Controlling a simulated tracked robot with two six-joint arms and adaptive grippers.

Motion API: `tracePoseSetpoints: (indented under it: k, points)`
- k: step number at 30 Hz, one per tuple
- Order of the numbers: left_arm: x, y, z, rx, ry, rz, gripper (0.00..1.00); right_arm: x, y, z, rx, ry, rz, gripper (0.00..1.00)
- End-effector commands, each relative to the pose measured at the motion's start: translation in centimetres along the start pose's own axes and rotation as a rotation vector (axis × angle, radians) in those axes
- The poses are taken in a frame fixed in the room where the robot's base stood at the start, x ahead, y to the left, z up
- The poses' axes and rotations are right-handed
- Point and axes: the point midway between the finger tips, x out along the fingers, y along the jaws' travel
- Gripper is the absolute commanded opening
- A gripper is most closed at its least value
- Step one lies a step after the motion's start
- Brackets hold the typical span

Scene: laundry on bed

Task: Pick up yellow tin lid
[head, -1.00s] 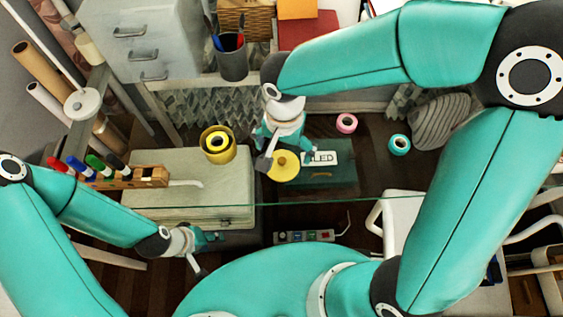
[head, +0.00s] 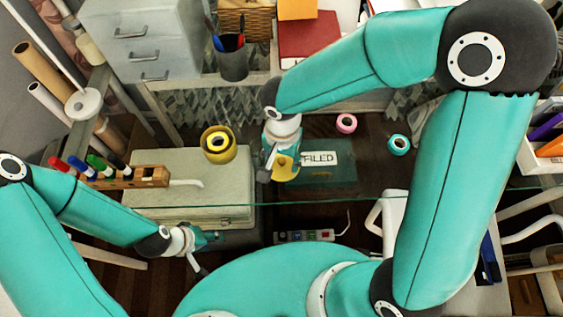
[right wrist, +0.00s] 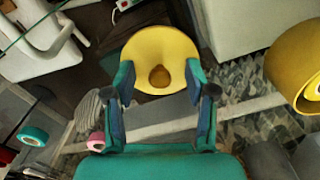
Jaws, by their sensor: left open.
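The yellow tin lid (head: 285,164) is a round disc beside the "FILED" label of the dark green box (head: 335,180), partly covered by my right gripper in the head view. The right wrist view shows the lid (right wrist: 160,48) face-on, with its round knob between my fingers. My right gripper (right wrist: 160,78) is open, one finger on each side of the knob and apart from it. I cannot tell whether the fingertips touch the lid's rim. My left gripper (head: 209,254) is open and empty, low at the left, away from the lid.
An open yellow tin (head: 217,145) stands on a pale case (head: 235,185) to the left. A pink tape roll (head: 346,124) and a teal tape roll (head: 398,144) lie to the right. A marker rack (head: 150,176) is at the left, a power strip (head: 303,236) in front.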

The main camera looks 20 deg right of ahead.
Motion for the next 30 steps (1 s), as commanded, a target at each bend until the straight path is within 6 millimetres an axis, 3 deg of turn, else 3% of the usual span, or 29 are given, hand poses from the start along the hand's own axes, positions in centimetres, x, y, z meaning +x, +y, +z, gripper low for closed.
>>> tracePoseSetpoints:
  k: [1,5,9,30]
  points:
    - [0.04,-0.01,0.0,0.0,0.0,0.0,0.46,0.15,0.03,0.07,-0.001,-0.002,0.001,0.32]
    - [0.05,-0.02,0.0,0.0,0.0,0.0,0.46,0.22,0.03,0.1,-0.001,-0.003,0.002,0.16]
    - [0.08,-0.03,0.0,0.0,0.0,0.0,0.46,0.32,0.04,0.14,-0.002,-0.004,0.003,0.1]
    - [0.11,-0.04,0.0,0.0,0.0,0.0,0.46,-0.02,0.12,0.26,-0.003,-0.007,0.007,0.0]
